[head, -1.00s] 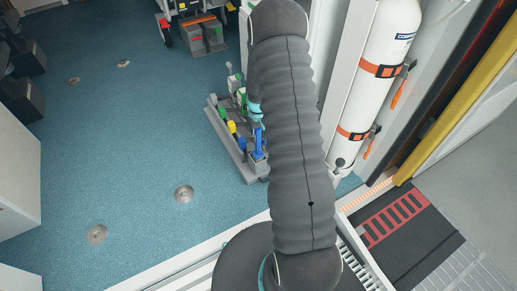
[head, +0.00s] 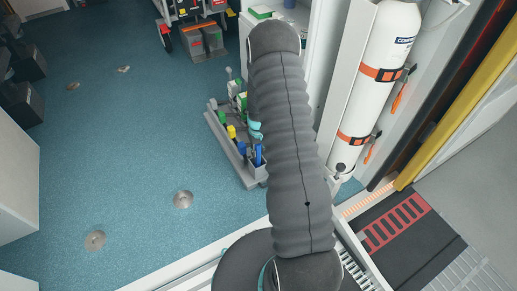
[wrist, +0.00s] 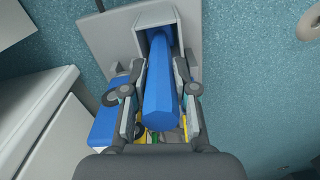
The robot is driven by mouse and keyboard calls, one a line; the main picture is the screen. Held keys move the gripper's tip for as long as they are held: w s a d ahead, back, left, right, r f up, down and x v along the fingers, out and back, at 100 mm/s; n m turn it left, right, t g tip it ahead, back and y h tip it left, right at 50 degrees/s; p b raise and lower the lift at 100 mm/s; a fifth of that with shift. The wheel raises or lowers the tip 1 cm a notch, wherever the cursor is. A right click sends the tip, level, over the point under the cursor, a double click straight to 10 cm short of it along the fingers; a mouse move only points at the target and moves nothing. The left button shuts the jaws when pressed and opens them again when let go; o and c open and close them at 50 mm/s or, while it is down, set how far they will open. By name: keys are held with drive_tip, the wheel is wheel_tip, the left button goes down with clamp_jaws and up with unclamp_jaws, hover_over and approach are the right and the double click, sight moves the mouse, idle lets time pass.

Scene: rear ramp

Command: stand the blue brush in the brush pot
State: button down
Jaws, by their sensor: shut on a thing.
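The blue brush (wrist: 159,100) is between the two fingers of my gripper (wrist: 160,78) in the wrist view. My gripper is shut on its handle. The brush's far end is inside the square opening of the light grey brush pot (wrist: 158,17), and the pot's walls hide that end. In the head view the brush (head: 258,155) stands roughly upright in the pot (head: 257,174). My arm hides most of my gripper there. How deep the brush sits, and whether it touches the bottom, cannot be told.
The pot is at the near end of a grey rack (head: 222,135) holding yellow, green and blue items. A white gas cylinder (head: 375,80) with orange straps stands to the right. Open blue floor (head: 130,150) lies to the left.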

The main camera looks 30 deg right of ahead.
drive_tip(key=c, duration=0.9)
unclamp_jaws()
wheel_tip(320, 180, up, 12)
drive_tip(key=shift+r+p, duration=0.25)
drive_tip(key=shift+p, duration=0.45)
drive_tip(key=s+a+r+t, duration=0.1)
drive_tip(key=s+a+r, duration=0.2)
drive_tip(key=r, duration=0.5)
drive_tip(key=s+a+r+t, duration=0.1)
drive_tip(key=s+a+r, duration=0.2)
drive_tip(key=r, duration=0.5)
drive_tip(key=s+a+r+t, duration=0.1)
drive_tip(key=s+a+r, duration=0.25)
drive_tip(key=r, duration=0.45)
drive_tip(key=s+a+r+t, duration=0.1)
drive_tip(key=s+a+r, duration=0.1)
drive_tip(key=s, duration=0.4)
drive_tip(key=s+a+r+n, duration=0.1)
drive_tip(key=s+a+r, duration=0.1)
drive_tip(key=s, duration=0.4)
drive_tip(key=s+a+r+t, duration=0.1)
drive_tip(key=s+a+r, duration=0.2)
drive_tip(key=s, duration=0.3)
drive_tip(key=shift+s+r+t, duration=0.3)
drive_tip(key=shift+r, duration=0.45)
